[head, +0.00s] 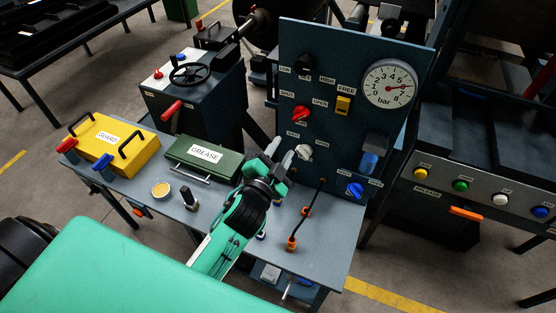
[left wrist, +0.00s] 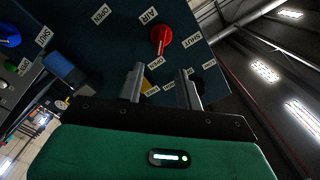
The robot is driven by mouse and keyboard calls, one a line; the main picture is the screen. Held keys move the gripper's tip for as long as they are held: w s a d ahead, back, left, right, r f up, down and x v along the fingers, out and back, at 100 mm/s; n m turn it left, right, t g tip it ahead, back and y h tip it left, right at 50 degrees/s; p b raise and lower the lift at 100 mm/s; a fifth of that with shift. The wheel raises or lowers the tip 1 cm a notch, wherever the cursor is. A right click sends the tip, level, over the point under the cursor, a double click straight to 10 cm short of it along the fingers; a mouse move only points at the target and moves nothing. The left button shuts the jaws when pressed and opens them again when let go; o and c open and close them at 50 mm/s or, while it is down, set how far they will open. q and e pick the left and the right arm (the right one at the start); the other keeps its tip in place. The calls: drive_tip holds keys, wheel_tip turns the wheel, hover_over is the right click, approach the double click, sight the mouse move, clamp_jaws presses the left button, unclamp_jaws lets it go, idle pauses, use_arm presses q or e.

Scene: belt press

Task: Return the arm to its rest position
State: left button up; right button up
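My left gripper (head: 281,155) is in front of the upright blue control panel (head: 325,85), above the grey bench. In the left wrist view its two fingers (left wrist: 162,88) stand apart with nothing between them. In the head view the fingertips are close to a white knob (head: 305,152) on the panel; I cannot tell whether they touch it. A red knob (head: 301,115) sits higher on the panel. A red knob with an "AIR" label (left wrist: 161,38) shows beyond the fingers in the left wrist view. My right gripper is not in view.
The bench (head: 325,255) holds a yellow guard box (head: 113,145), a green grease box (head: 204,158), a round tin (head: 160,190) and an orange plug (head: 291,244) on a cable. A pressure gauge (head: 390,84) and blue knob (head: 355,190) are on the panel. A button console (head: 480,190) stands right.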

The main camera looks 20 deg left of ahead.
use_arm(q)
drive_tip(key=shift+s, duration=0.9)
